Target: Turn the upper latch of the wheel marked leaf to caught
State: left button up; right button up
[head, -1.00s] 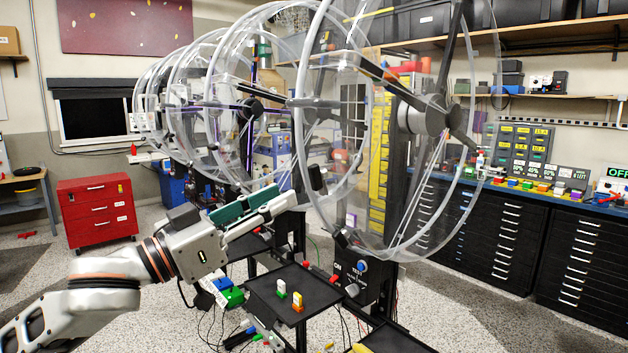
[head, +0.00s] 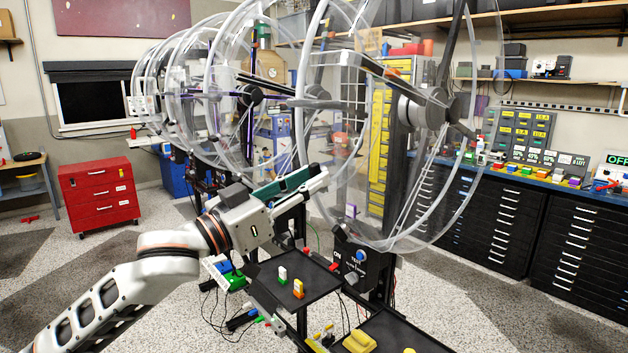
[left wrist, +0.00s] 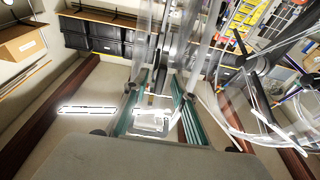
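Several clear acrylic wheels stand in a row in the head view. The nearest large wheel (head: 424,243) has a grey hub and dark arms. I cannot read a leaf mark on any wheel, and I cannot make out the upper latch or its setting. My left gripper (head: 318,178), with teal fingers, is at the lower left rim of the nearest wheel in the picture; I cannot tell whether it touches. In the left wrist view its fingers (left wrist: 157,88) are spread apart, with clear rims and a dark upright bar seen beyond the gap. My right gripper is not in view.
A black tray (head: 322,287) with small coloured pieces stands below the gripper. A control box (head: 361,262) with a blue knob is under the nearest wheel. Black drawer cabinets (head: 500,225) line the right.

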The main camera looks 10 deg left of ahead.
pick_arm(q)
grip_shut()
jog(key=shift+m+p, duration=0.3)
jog(key=shift+m, duration=0.2)
jog(key=shift+m+p, duration=0.45)
jog(key=shift+m, duration=1.35)
jog(key=m, duration=0.4)
jog(key=shift+m, duration=0.3)
